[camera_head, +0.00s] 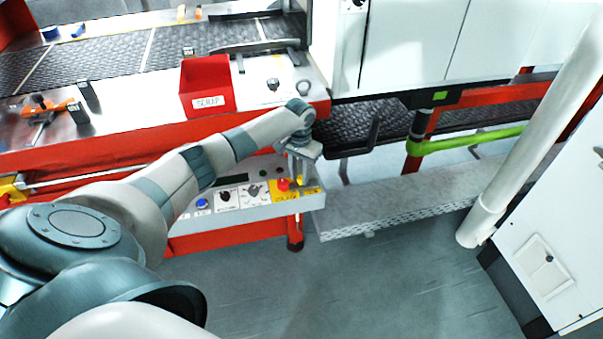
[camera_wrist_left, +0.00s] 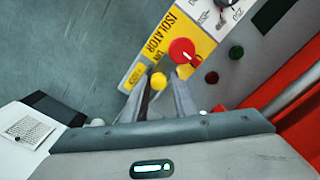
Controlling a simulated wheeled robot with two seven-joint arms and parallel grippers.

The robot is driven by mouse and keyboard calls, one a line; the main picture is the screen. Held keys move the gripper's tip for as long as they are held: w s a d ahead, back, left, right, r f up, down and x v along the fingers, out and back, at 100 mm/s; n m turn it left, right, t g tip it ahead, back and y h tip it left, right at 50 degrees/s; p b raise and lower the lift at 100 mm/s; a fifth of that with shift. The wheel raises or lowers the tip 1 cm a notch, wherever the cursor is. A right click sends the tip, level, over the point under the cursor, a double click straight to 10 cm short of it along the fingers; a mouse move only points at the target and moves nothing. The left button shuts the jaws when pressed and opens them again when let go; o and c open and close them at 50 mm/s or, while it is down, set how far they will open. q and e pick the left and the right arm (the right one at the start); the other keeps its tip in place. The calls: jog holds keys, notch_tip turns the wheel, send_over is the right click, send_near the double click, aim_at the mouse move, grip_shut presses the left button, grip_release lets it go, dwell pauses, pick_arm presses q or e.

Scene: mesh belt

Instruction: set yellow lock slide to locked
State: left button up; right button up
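The yellow lock slide's round knob (camera_wrist_left: 158,82) shows in the left wrist view, beside the yellow ISOLATOR label plate (camera_wrist_left: 165,40). A red rotary knob (camera_wrist_left: 183,51) sits on that plate, just beyond the yellow knob. My left gripper (camera_wrist_left: 161,88) has its two fingers apart, with the yellow knob between or just beyond their tips; contact cannot be told. In the head view my left gripper (camera_head: 300,174) points down over the right end of the control panel (camera_head: 240,212), covering the slide. My right gripper is not in view.
Other controls, including a blue button (camera_head: 201,204) and a black selector (camera_head: 226,196), line the panel to the left. A red SCRAP bin (camera_head: 206,88) stands on the machine above. A grey perforated step (camera_head: 400,205) lies to the right. The floor in front is clear.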

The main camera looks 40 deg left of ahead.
aim_at(299, 178)
pick_arm(q)
jog(key=shift+o, duration=0.9)
jog(key=shift+s+a, duration=0.15)
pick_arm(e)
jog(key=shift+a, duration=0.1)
pick_arm(q)
jog(key=shift+r, duration=0.1)
